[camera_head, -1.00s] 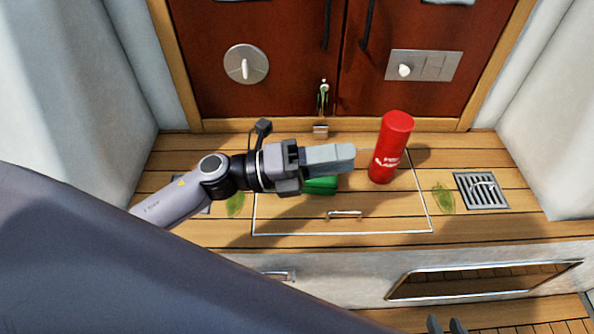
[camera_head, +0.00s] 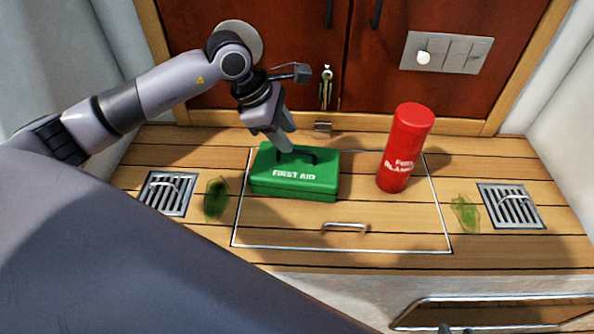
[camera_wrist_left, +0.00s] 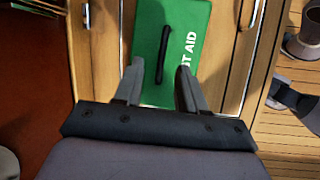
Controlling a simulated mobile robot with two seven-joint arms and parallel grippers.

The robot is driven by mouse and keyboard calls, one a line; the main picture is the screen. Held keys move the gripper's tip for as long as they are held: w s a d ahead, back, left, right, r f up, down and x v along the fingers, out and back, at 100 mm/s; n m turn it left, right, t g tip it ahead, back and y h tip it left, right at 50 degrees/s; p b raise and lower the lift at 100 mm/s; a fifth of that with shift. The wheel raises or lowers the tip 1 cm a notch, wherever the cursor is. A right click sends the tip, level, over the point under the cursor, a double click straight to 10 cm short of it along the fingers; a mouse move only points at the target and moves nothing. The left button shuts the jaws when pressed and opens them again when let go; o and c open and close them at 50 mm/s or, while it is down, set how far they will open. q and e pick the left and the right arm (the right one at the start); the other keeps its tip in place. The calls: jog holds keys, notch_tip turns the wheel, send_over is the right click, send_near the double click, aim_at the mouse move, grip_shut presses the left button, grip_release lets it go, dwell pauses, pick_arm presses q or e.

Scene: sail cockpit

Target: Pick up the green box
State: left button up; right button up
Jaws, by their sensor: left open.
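The green box (camera_head: 294,182) is a first aid case with white lettering and a dark handle on top. It stands on the wooden hatch left of the red cylinder. My left gripper (camera_head: 287,146) points down at the back of the box, close to its handle. In the left wrist view, the open fingers of my left gripper (camera_wrist_left: 156,85) reach toward the green box (camera_wrist_left: 186,60), with the dark handle (camera_wrist_left: 163,54) lying between their lines. Nothing is held. Whether the fingertips touch the box I cannot tell. At the bottom edge of the head view, small dark tips (camera_head: 455,329) are mostly cut off.
A red fire blanket cylinder (camera_head: 405,148) stands upright right of the box. A metal hatch handle (camera_head: 345,227) lies in front. Drain grates sit left (camera_head: 168,193) and right (camera_head: 511,207). Red-brown doors (camera_head: 290,60) close off the back, with a key hanging there.

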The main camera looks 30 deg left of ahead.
aim_at(297, 151)
pick_arm(q)
jog(key=x, duration=0.4)
jog(key=shift+d+f+b, duration=0.1)
jog(key=shift+f+b, duration=0.2)
jog(key=shift+b, duration=0.1)
grip_shut()
jog(key=shift+r, duration=0.15)
dwell(0.8)
